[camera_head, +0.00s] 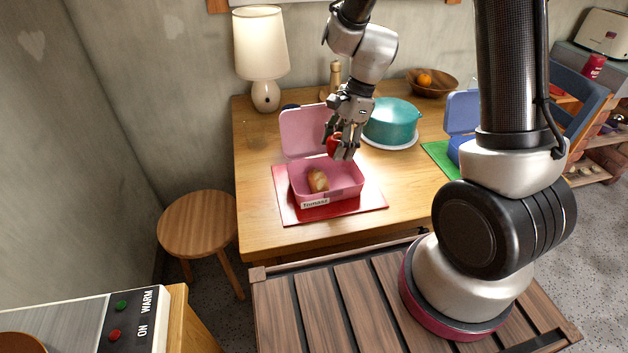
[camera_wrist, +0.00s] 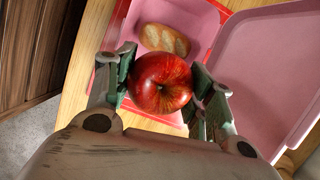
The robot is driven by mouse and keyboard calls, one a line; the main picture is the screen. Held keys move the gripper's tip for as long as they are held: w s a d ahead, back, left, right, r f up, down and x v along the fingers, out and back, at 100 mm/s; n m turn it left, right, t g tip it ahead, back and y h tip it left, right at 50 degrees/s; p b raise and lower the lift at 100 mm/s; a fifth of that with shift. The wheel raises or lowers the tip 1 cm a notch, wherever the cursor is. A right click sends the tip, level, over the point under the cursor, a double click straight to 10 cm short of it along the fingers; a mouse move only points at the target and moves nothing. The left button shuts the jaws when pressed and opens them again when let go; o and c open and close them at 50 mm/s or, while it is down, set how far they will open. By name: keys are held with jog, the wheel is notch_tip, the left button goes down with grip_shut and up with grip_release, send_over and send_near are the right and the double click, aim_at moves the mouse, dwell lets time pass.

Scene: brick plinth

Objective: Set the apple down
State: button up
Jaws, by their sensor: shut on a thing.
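A red apple (camera_wrist: 160,82) is held between the two fingers of my gripper (camera_wrist: 160,88) in the wrist view. In the head view, my gripper (camera_head: 343,150) points down over the back right part of an open pink lunchbox (camera_head: 345,190), with the apple (camera_head: 333,145) partly hidden by the fingers. The apple appears to be above the box; the exact height is hard to tell. A bread roll (camera_head: 318,180) lies in the left part of the box and also shows in the wrist view (camera_wrist: 164,39). The pink lid (camera_head: 302,130) stands open at the back.
The lunchbox sits on a red mat (camera_head: 370,200) on the wooden table (camera_head: 255,165). A white lamp (camera_head: 262,60), a wooden bowl (camera_head: 440,82) and a blue box (camera_head: 460,115) are farther off.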

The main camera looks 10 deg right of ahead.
aim_at(332, 184)
jog(key=shift+f+m, duration=0.15)
jog(key=shift+m, duration=0.35)
notch_tip(332, 184, down, 10)
jog(key=shift+w+r, duration=0.1)
jog(key=o, duration=1.1)
jog(key=shift+c, duration=0.2)
